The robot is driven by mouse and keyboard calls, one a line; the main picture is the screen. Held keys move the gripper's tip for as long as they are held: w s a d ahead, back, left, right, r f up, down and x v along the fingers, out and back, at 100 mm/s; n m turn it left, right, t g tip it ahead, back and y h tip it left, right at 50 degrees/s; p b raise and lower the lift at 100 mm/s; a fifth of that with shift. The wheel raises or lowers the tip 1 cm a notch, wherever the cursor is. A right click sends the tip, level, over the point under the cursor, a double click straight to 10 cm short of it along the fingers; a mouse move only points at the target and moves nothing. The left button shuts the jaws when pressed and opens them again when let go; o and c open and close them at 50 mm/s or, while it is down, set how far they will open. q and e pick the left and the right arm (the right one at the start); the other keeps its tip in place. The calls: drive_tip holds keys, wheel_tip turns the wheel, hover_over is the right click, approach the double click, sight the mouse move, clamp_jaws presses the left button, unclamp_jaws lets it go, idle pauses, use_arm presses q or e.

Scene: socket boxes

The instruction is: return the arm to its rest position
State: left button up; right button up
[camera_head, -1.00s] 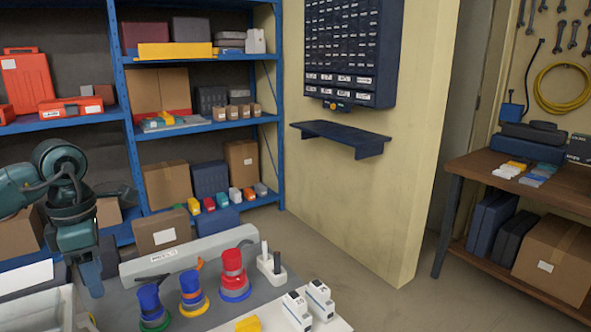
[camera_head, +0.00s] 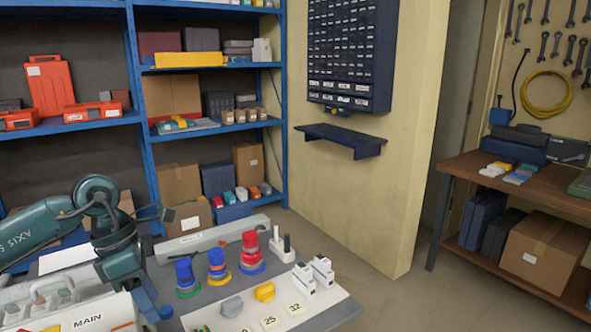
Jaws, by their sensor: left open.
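My left arm comes in from the left, bent at a teal joint and hanging down. Its gripper (camera_head: 155,308) is open and points down at the near left of the worktable, beside the box marked MAIN (camera_head: 90,318). I see nothing between its fingers, though they are small and partly unclear. My right gripper is not in view.
Blue shelving (camera_head: 140,100) stands behind. The floor to the right is clear.

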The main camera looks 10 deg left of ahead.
use_arm(q)
drive_tip(key=s+d+n+t+h+p, duration=0.1)
drive_tip(key=s+d+n+t+h, duration=0.15)
drive_tip(key=d+n+h, duration=0.6)
drive_tip(key=s+d+n+t+h+p, duration=0.1)
drive_tip(key=s+d+n+t+h, duration=0.2)
drive_tip(key=d+h, duration=1.05)
wheel_tip(320, 180, down, 11)
drive_tip(key=w+a+n+t+y, duration=0.25)
drive_tip(key=n+t+y, duration=0.85)
drive_tip(key=n+y, duration=0.95)
drive_tip(key=s+a+f+n+g, duration=0.2)
drive_tip(key=s+f+n, duration=0.4)
drive_tip(key=s+a+f+n+g+y+p, duration=0.1)
drive_tip(key=s+a+f+n+g, duration=0.1)
drive_tip(key=s+f+n, duration=0.3)
wheel_tip(320, 180, down, 2)
drive_tip(key=shift+s+a+f+n+g, duration=0.15)
drive_tip(key=shift+s+a+n+g, duration=0.3)
drive_tip(key=shift+g, duration=0.4)
drive_tip(key=shift+w+d, duration=0.15)
drive_tip(key=shift+c, duration=0.4)
